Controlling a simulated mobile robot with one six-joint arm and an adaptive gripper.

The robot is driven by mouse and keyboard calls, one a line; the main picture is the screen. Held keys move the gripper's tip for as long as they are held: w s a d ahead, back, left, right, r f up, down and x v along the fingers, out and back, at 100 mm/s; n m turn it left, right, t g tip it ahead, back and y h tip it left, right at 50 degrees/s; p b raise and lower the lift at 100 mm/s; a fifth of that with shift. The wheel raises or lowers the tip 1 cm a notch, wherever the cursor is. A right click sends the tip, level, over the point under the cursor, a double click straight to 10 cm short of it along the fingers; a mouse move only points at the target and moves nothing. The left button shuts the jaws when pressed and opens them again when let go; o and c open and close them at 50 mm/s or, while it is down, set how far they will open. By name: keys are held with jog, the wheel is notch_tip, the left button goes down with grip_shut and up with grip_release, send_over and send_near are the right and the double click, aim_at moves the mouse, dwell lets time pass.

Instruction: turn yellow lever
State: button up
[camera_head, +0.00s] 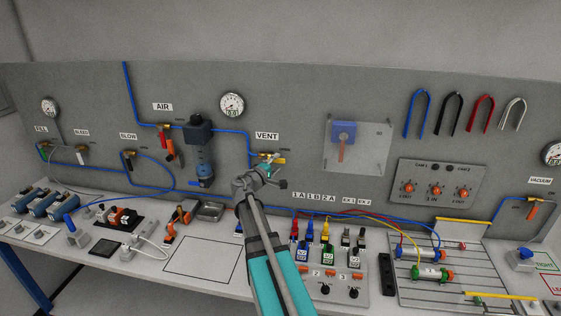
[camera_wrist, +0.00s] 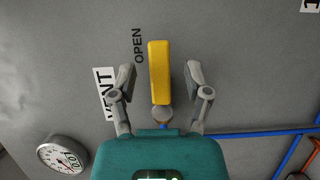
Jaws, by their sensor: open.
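The yellow lever (camera_wrist: 159,72) stands out large in the wrist view, its long axis running up the picture, below and right of the word OPEN on the panel. In the head view the yellow lever (camera_head: 279,160) shows just under the VENT label, partly behind my gripper (camera_head: 266,176). My gripper (camera_wrist: 160,78) is open, with one finger on each side of the lever. A gap shows between the lever and each finger. The lever's lower end meets a round metal part near the palm; the valve body behind is mostly hidden.
A gauge (camera_wrist: 63,154) and the VENT label (camera_wrist: 106,94) lie left of the fingers. Blue pipe (camera_wrist: 260,132) runs right along the panel. Below, the workbench holds coloured cables, switch blocks and an empty outlined area (camera_head: 203,259).

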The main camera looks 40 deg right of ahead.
jog(key=shift+x, duration=1.15)
